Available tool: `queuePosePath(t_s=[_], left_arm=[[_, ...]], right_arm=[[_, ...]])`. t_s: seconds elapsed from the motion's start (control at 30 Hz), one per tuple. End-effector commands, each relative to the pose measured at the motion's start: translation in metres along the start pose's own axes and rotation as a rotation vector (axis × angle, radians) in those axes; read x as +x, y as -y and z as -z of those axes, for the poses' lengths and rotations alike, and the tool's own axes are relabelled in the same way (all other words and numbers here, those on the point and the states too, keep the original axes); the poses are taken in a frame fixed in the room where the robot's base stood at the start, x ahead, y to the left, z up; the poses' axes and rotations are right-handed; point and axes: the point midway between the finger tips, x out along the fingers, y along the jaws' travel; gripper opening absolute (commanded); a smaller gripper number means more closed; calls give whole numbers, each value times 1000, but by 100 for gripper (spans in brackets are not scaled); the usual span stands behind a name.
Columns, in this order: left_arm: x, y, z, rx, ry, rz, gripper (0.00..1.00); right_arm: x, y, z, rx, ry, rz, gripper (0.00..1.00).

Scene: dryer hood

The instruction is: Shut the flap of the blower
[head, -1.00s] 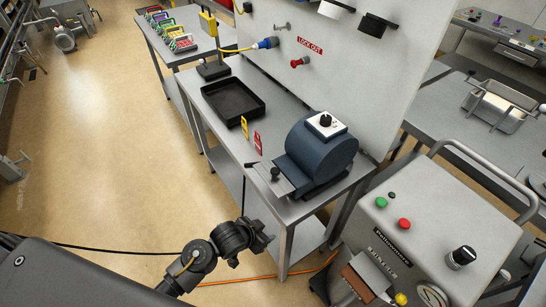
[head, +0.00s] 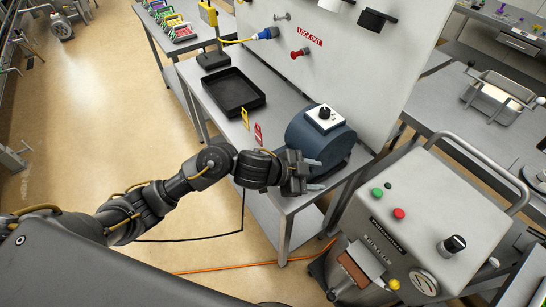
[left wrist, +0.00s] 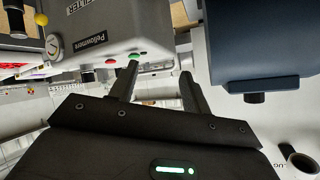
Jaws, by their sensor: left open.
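The blower (head: 335,146) is a dark blue rounded housing with a white dial plate on top, near the right end of the steel bench. In the head view my left gripper (head: 318,174) is in front of its lower front and hides most or all of the flap. In the left wrist view the blue housing (left wrist: 270,40) fills the upper right, with a dark strip and short black stub at its lower edge. My left gripper (left wrist: 160,82) is open, its fingers apart with nothing between them; the housing is beside them. Contact cannot be told.
A black tray (head: 234,92) and small yellow and red tags (head: 258,134) are on the bench (head: 285,104) left of the blower. A grey machine (head: 420,215) with green and red buttons stands to the right. A white panel (head: 350,60) rises behind.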

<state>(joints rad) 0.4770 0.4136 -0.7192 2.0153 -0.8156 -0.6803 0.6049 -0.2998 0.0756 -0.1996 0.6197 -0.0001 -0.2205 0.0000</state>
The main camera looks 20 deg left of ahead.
Motion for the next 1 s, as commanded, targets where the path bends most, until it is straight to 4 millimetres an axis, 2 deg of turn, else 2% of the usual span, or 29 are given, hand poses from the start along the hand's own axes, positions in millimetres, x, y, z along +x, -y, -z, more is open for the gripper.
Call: queuePosePath(t_s=[0.03,0.07,0.17,0.3,0.5,0.6,0.73,0.87,1.0], left_arm=[[0,13,2,66,16,-56,48],[-2,18,1,96,32,-101,48],[-16,38,-14,155,124,-236,48],[-54,75,-38,146,297,-362,48],[-110,115,-56,59,484,-432,48],[-124,123,-59,28,527,-444,48],[-130,126,-60,13,545,-448,48],[-127,124,-61,13,544,-450,48],[-114,117,-68,13,542,-453,48]], right_arm=[[-1,0,0,0,0,0,36],[-1,0,0,0,0,0,36],[-1,0,0,0,0,0,36],[-1,-2,0,-1,0,-2,36],[-1,-4,0,-2,0,-4,36],[-2,-4,0,-2,0,-5,36],[-2,-4,0,-3,0,-5,36],[-3,-5,0,-3,0,-5,36],[-8,-5,0,-3,0,-5,36]])
